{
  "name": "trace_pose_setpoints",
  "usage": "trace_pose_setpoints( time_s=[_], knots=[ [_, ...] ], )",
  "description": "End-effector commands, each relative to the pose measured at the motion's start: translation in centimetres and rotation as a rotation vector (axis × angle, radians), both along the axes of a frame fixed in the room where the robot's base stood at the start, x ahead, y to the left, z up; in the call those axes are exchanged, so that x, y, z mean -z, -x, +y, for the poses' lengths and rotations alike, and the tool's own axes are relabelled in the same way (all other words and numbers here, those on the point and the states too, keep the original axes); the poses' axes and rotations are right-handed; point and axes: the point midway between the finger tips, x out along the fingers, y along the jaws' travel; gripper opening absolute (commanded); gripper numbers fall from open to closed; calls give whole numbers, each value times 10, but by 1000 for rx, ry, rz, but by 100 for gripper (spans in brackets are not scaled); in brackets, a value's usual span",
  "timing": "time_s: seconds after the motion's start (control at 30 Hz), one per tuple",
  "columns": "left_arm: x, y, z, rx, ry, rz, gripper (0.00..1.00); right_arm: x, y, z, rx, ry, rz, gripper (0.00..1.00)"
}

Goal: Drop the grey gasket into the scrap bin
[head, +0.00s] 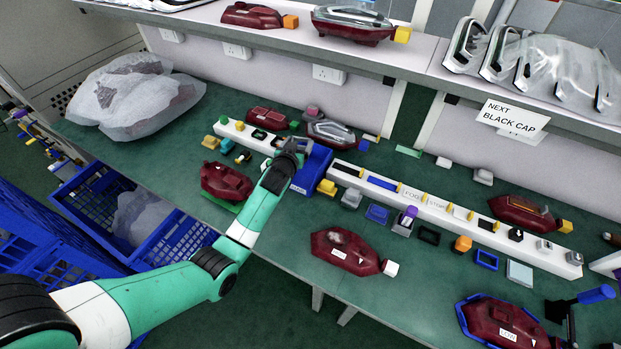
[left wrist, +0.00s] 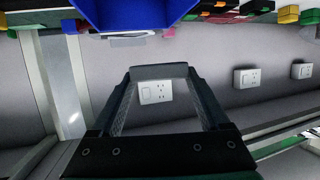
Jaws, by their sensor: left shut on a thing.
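My left gripper (head: 292,146) is over the back of the bench, just left of and close to a small blue bin (head: 314,168) with a white label that I cannot read. In the left wrist view the gripper (left wrist: 160,82) is shut on a dark grey piece, which I take as the grey gasket (left wrist: 158,72), spanning the fingertips. In the head view the gasket cannot be told apart from the gripper. The blue bin also shows at the top of the left wrist view (left wrist: 150,14). My right gripper is not in view.
A white rail (head: 455,213) with small parts runs along the bench. Dark red lamps (head: 345,250) lie around it. A blue frame (head: 376,214) and a black frame (head: 429,236) lie in front. Bagged parts (head: 135,92) are at the left. A shelf (head: 290,38) overhangs the back.

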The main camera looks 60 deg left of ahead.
Motion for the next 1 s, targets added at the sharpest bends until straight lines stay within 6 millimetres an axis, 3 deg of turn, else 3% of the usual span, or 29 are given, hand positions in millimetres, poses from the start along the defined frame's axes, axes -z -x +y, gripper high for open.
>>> trace_pose_setpoints(
  time_s=[0.27, 0.63, 0.97, 1.0],
  knots=[
    [10, 1, 0, -1, 0, 0, 12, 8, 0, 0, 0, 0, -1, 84],
    [57, 1, 0, -1, -1, 1, 12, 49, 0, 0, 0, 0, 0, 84],
    [60, 1, 0, -1, -1, 0, 12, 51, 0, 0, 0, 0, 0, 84],
    [60, 1, 0, -1, -1, 0, 82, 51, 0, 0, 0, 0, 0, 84]
  ],
)
